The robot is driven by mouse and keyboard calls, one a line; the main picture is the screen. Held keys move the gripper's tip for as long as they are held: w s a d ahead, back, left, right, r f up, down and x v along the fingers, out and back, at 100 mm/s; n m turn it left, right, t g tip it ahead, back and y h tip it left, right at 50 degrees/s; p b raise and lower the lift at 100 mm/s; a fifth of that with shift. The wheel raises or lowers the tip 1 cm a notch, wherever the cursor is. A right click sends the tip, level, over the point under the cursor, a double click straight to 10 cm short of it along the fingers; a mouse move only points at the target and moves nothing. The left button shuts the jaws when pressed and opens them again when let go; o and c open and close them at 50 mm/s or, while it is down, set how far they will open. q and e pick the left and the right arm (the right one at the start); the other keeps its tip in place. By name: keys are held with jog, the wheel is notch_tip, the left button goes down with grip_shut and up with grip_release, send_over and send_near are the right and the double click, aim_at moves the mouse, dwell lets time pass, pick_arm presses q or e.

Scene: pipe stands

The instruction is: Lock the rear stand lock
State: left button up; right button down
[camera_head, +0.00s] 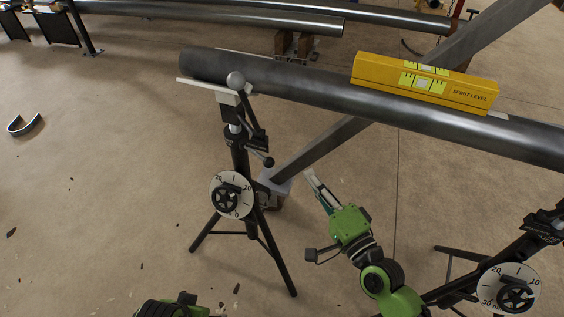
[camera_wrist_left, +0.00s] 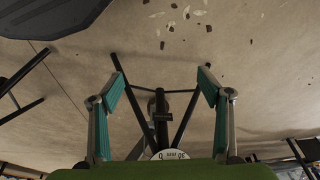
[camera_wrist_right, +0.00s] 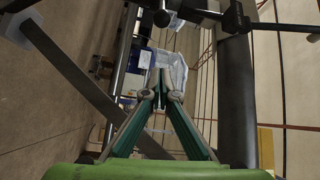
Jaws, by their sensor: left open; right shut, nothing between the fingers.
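Two stands hold up the grey pipe (camera_head: 300,88); I cannot tell which is the rear one. The left stand (camera_head: 238,155) is a black tripod with a white numbered dial (camera_head: 219,190), a black handwheel and a small lever with a ball knob (camera_head: 268,162). The right stand's dial (camera_head: 493,283) shows at the lower right. My right gripper (camera_head: 311,178) is shut and empty, right of the left stand and below the pipe. In the right wrist view its fingertips (camera_wrist_right: 160,78) meet, below a dark ball knob (camera_wrist_right: 162,18). My left gripper (camera_wrist_left: 162,76) is open and empty, facing tripod legs.
A yellow spirit level (camera_head: 425,82) lies on the pipe. More pipes (camera_head: 220,15) lie at the back. A curved metal piece (camera_head: 24,126) lies on the floor; the left floor is mostly clear.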

aim_at(256, 154)
jog(key=shift+w, duration=0.1)
jog(key=f+x, duration=0.1)
jog(key=x, duration=0.9)
pick_arm(q)
jog(key=shift+w+b+v, duration=0.15)
jog(key=shift+b+v, duration=0.05)
jog(key=shift+v, duration=0.5)
jog(key=shift+w+b+v, duration=0.15)
jog(key=shift+b+v, duration=0.05)
jog(key=shift+v, duration=0.45)
pick_arm(e)
jog(key=shift+s+a, duration=1.35)
jog(key=shift+s, duration=0.1)
pick_arm(q)
jog(key=shift+r, duration=0.1)
pick_arm(e)
jog(key=shift+s+h, duration=0.15)
jog(key=shift+h, duration=0.15)
